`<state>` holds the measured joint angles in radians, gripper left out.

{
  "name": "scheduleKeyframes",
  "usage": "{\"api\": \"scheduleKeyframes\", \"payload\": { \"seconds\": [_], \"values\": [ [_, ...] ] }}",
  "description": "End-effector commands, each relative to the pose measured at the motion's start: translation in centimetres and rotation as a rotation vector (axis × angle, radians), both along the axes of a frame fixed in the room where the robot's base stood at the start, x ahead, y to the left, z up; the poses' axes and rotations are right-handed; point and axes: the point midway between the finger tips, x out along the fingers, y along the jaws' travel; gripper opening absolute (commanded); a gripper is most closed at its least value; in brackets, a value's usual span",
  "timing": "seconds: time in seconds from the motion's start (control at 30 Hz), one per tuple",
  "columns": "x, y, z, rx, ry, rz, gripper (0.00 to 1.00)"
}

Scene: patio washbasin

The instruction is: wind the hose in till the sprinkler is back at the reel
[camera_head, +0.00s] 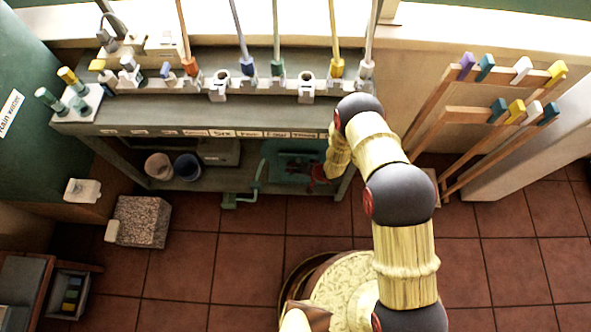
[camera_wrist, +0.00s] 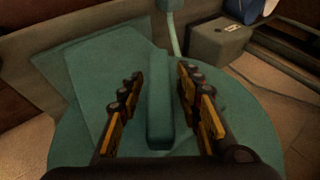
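The teal reel (camera_head: 290,155) stands under the bench, partly hidden by my arm. A thin teal part (camera_head: 257,185) hangs at its left and meets a small green piece (camera_head: 236,201) near the floor; I cannot tell whether these are the hose and sprinkler. My gripper (camera_head: 318,174) is at the reel's right side, small and partly hidden. In the wrist view, my gripper (camera_wrist: 161,100) is open, with its fingers on either side of an upright teal bar (camera_wrist: 160,115) over a round teal disc (camera_wrist: 240,125). Gaps show between the bar and both fingers.
The bench (camera_head: 200,118) and its leg stand close around my forearm. Two buckets (camera_head: 172,167) sit on its lower shelf. A speckled block (camera_head: 140,221) is on the floor at left, a wooden rack (camera_head: 475,130) at right. The tiled floor in front is mostly clear.

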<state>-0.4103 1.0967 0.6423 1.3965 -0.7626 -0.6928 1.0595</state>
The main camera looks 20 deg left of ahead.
Motion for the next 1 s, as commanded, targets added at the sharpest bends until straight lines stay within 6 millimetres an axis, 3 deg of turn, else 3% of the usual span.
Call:
{"api": "scheduleKeyframes", "payload": {
  "seconds": [0.67,1.0],
  "values": [
    [-0.02,-0.03,0.02,0.0,0.0,0.0,0.0],
    [-0.02,-0.05,0.01,-0.001,0.0,0.0,0.0]
  ]
}}
